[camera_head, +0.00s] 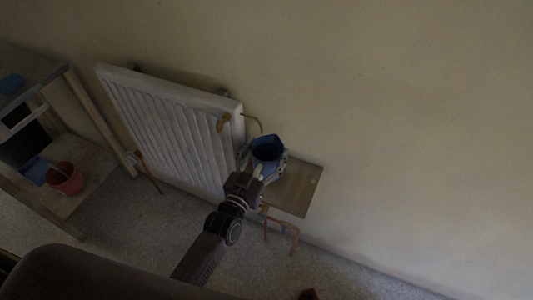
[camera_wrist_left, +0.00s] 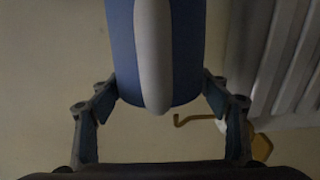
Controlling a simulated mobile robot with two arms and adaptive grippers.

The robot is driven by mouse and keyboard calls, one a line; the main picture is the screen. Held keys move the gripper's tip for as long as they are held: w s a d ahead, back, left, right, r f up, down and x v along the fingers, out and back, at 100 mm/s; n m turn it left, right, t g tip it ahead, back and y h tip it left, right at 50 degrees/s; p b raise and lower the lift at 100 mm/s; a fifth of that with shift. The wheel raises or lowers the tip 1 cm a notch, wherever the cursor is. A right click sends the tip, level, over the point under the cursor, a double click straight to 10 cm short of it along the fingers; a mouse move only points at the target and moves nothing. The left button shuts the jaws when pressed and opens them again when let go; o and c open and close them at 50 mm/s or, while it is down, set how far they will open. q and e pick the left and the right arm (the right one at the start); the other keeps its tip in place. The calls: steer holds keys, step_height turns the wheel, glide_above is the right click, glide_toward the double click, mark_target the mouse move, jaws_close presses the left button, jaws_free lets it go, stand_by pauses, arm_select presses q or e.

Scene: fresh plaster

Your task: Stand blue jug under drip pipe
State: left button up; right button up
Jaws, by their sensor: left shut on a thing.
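The blue jug (camera_head: 267,152) is in my left gripper (camera_head: 264,167), near the wall and just right of the radiator. Its dark open mouth faces up toward the head camera. In the left wrist view the jug (camera_wrist_left: 185,50) fills the space between the two fingers, its pale handle (camera_wrist_left: 152,50) facing the camera. The drip pipe (camera_head: 256,120), a thin bent brass tube, comes off the radiator's right end, beyond the jug. My right gripper is out of view.
A flat brown shelf (camera_head: 304,191) lies below and right of the jug; I cannot tell whether they touch. The white radiator (camera_head: 165,120) stands on the left. Copper pipes (camera_head: 289,230) show below the shelf. A wooden rack with a red bucket (camera_head: 66,179) is at far left.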

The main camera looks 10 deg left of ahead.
arm_select(q)
steer(key=shift+f, duration=0.75)
steer(key=shift+f, duration=0.2)
steer(key=o, duration=1.6)
steer(key=shift+r, duration=0.1)
steer(key=shift+s, duration=0.15)
steer(key=s+a+b, duration=0.1)
steer(key=s+a, duration=0.1)
steer(key=s, duration=0.9)
steer(key=shift+s+a, duration=0.15)
steer(key=shift+s, duration=0.1)
